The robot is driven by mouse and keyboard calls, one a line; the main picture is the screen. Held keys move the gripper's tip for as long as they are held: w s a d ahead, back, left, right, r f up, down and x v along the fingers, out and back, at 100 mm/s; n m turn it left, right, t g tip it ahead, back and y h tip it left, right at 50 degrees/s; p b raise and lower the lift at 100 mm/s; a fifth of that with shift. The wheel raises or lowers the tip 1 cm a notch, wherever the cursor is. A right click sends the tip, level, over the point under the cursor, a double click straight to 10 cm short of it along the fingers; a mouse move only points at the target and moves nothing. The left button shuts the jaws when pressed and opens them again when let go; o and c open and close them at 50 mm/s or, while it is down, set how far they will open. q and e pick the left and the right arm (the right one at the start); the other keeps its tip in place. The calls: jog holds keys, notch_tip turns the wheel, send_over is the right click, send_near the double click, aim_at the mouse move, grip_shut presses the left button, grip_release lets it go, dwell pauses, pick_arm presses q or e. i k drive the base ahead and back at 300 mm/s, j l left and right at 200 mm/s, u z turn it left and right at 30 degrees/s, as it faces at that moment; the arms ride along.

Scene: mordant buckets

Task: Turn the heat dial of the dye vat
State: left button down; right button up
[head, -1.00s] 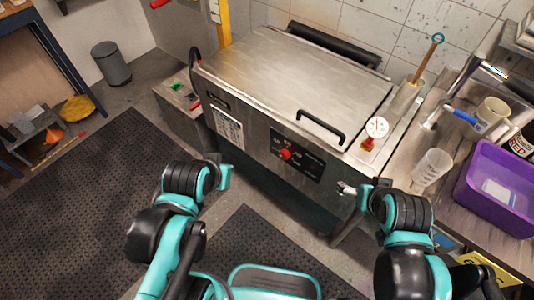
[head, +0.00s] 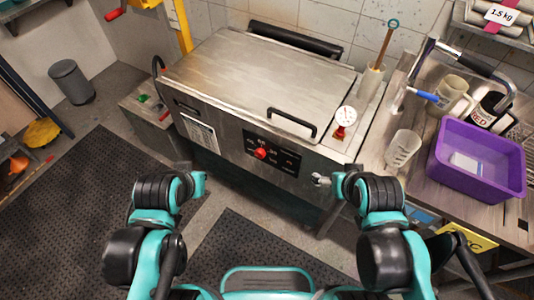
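The dye vat (head: 265,85) is a large steel box with a closed lid and a black lid handle (head: 292,122). Its red heat dial (head: 261,154) sits on a black control panel (head: 285,160) on the front face. My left gripper (head: 190,169) is in front of the vat, left of and lower than the dial, apart from it. My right gripper (head: 321,179) is in front of the vat's right front corner, right of the dial and not touching it. Both grippers are small and partly hidden by their wrists, so I cannot tell their finger opening.
A dial gauge (head: 345,118) with a red base stands at the vat's right edge. The right counter holds a measuring beaker (head: 402,149), a purple tub (head: 478,165) and a beige jug (head: 450,95). Black mats (head: 80,220) cover the floor; a bin (head: 71,82) stands back left.

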aim_at(259, 152)
jog(key=k+j+z, duration=0.2)
jog(key=k, duration=0.35)
jog(key=z, duration=1.8)
jog(key=i+l+u, duration=0.2)
jog(key=l, duration=0.5)
jog(key=k+u, duration=0.1)
jog(key=u, duration=1.35)
